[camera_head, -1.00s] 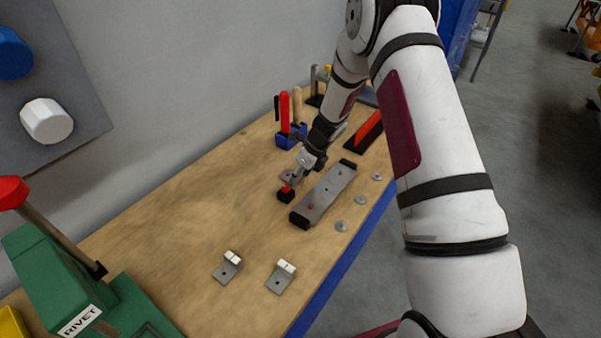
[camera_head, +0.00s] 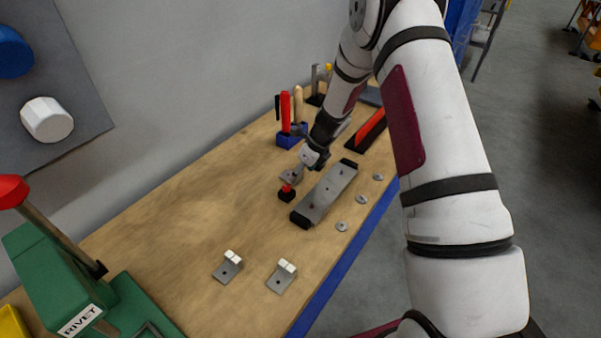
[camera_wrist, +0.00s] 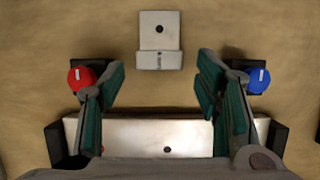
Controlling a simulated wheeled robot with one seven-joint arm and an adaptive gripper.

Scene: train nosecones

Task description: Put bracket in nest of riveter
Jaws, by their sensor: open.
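A grey metal bracket (camera_head: 291,177) lies on the bench close to my gripper (camera_head: 306,168). In the wrist view the bracket (camera_wrist: 160,32) is a flat plate with a hole and a raised flange at its near edge. My gripper (camera_wrist: 157,80) is open and empty; the bracket lies ahead of the gap between its fingers, apart from them. Two more brackets, a left one (camera_head: 228,267) and a right one (camera_head: 281,278) with pale upright tabs, lie on the nearer bench. The green riveter (camera_head: 58,275), with a red-ended lever, stands at lower left; its nest is not clearly visible.
A long grey plate with black ends (camera_head: 326,194) lies beside my gripper. A red-knobbed block (camera_head: 286,194) and a blue-knobbed one (camera_wrist: 257,80) flank the fingers. Several washers (camera_head: 360,199) lie near the front edge. A blue tool holder (camera_head: 290,137) stands behind. The bench's left-middle is clear.

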